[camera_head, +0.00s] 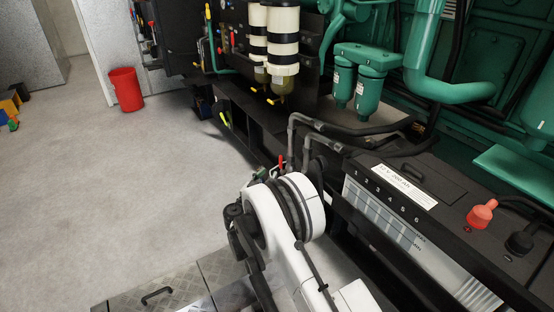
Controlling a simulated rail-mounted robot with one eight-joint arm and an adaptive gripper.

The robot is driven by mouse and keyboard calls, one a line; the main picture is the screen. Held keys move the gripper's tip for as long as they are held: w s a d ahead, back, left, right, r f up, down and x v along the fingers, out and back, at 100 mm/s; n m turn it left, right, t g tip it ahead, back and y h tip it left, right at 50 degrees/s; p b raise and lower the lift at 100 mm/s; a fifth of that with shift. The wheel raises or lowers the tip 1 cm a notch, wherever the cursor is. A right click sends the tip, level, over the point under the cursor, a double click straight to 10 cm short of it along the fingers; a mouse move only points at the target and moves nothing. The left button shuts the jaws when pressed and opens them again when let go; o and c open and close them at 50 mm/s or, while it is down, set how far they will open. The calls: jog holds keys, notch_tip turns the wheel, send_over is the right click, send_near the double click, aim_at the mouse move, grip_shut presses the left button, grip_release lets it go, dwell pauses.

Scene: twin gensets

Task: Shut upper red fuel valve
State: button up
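A small red lever (282,161) stands roughly upright beside the grey hoses, just beyond the white joint of my arm. It looks like a red valve handle, but its valve body is mostly hidden, and I cannot tell whether it is the upper one. My arm fills the lower middle of the view, close in front of this lever. My gripper's fingers cannot be made out; the arm's white joint may hide them. Contact between gripper and lever cannot be seen.
A large battery (400,215) with red (482,214) and black (522,240) terminal caps lies right of my arm. Grey hoses (316,132) run behind it. Cream filters (282,45) and green engine parts (372,82) stand beyond. A red bin (126,89) stands on open floor at left.

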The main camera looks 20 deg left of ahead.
aim_at(280, 158)
jog(key=w+b, duration=0.1)
jog(key=w, duration=0.3)
jog(key=w+b, duration=0.1)
jog(key=w, duration=0.4)
jog(key=w+b, duration=0.2)
jog(key=w, duration=0.2)
jog(key=shift+w+d+f, duration=0.2)
jog(key=shift+f, duration=0.1)
grip_shut()
